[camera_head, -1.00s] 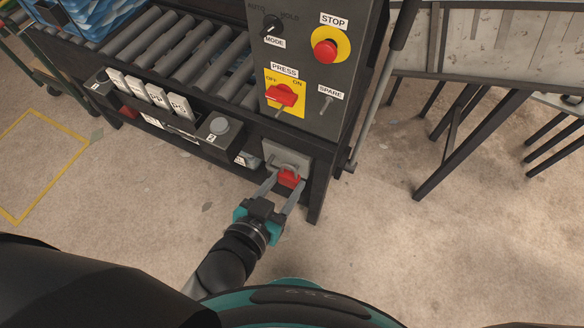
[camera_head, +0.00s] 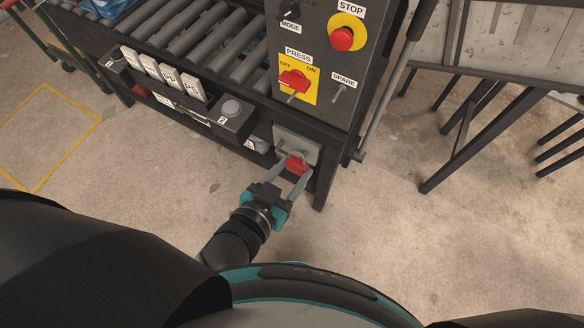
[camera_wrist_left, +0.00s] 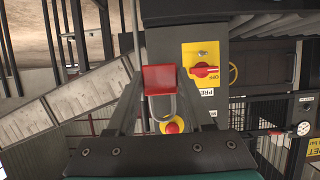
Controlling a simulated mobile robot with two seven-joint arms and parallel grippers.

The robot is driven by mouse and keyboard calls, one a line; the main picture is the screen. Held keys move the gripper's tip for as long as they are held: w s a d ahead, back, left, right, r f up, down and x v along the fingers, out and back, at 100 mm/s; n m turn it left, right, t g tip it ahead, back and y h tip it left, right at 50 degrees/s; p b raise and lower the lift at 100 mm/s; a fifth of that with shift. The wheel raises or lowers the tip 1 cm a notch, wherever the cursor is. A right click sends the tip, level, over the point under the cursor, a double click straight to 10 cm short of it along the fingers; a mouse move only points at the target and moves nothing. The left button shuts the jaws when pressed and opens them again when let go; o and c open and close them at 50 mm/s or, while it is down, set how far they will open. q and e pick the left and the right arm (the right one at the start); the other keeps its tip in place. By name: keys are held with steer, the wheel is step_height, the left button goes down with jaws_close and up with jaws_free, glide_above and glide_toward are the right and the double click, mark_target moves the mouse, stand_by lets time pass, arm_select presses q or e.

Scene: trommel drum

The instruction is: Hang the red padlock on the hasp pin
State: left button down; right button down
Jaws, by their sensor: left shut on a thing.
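The red padlock (camera_head: 297,165) is between the fingers of my left gripper (camera_head: 291,172), which is shut on it. In the left wrist view the padlock's red body (camera_wrist_left: 159,80) sits between the two fingers, with its grey shackle (camera_wrist_left: 176,106) visible beside it. The grey hasp plate (camera_head: 284,135) is on the front of the machine frame, below the control panel. The padlock is right in front of the plate's lower part. The pin is hard to make out, and I cannot tell whether the shackle is around it. My right gripper is not in view.
The control panel (camera_head: 318,112) with a red stop button (camera_head: 341,39) and red press switch (camera_head: 294,80) stands above the plate. A box with a grey button (camera_head: 232,107) is to its left. A frame leg (camera_head: 321,190) is just right. Floor in front is clear.

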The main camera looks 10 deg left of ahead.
mark_target(294, 173)
arm_select(q)
steer(key=shift+r, duration=0.25)
steer(key=shift+s+a+p, duration=0.1)
steer(key=shift+s+p, duration=0.15)
steer(key=shift+p, duration=0.05)
steer(key=shift+s+a+p, duration=0.25)
steer(key=shift+s+a, duration=0.05)
steer(key=shift+s, duration=0.65)
steer(key=shift+s+a+p, duration=0.25)
steer(key=shift+s+a, duration=0.05)
steer(key=shift+s, duration=0.6)
steer(key=shift+s, duration=0.1)
steer(key=shift+s+a+p, duration=0.3)
steer(key=shift+s, duration=0.65)
steer(key=shift+s+a+p, duration=0.25)
steer(key=shift+s+a, duration=0.1)
steer(key=shift+s, duration=0.55)
steer(key=shift+s+a+p, duration=0.3)
steer(key=shift+s, duration=0.65)
